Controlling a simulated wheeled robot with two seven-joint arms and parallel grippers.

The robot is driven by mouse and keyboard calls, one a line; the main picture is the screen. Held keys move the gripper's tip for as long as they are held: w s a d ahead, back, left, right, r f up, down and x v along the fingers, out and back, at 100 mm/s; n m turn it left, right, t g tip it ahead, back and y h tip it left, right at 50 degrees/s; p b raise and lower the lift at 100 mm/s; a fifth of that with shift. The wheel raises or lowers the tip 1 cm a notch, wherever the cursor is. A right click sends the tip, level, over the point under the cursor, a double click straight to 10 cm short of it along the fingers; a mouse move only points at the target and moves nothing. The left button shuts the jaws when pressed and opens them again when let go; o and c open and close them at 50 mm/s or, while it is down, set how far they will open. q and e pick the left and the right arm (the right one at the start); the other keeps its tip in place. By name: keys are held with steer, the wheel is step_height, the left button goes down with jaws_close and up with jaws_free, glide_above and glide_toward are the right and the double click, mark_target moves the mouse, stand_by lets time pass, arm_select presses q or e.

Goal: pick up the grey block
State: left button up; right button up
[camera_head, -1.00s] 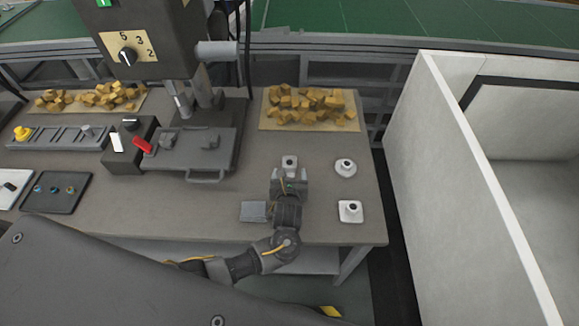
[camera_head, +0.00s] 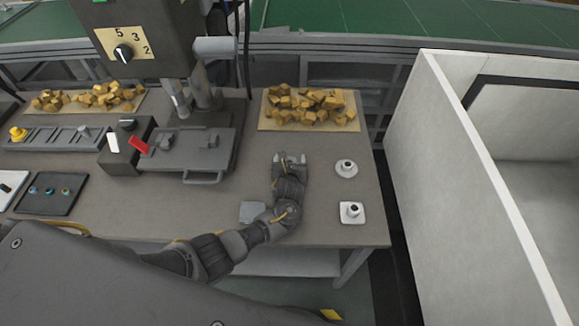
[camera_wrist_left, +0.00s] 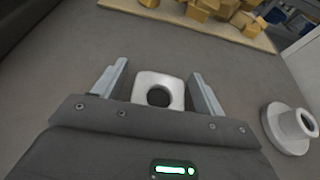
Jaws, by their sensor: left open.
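My left gripper (camera_head: 289,157) is open over the table. My right gripper is not in view.
A round white piece (camera_head: 346,168) and a square white piece (camera_head: 351,212) stand to the right. Yellow chunks lie on a mat (camera_head: 264,123) behind. A press (camera_head: 215,150) stands left; a white wall (camera_head: 440,190) rises beyond the table's right edge.

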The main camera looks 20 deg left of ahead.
arm_select(q)
steer(key=c, duration=1.2)
steer(key=shift+r, duration=0.15)
steer(key=shift+c, duration=0.2)
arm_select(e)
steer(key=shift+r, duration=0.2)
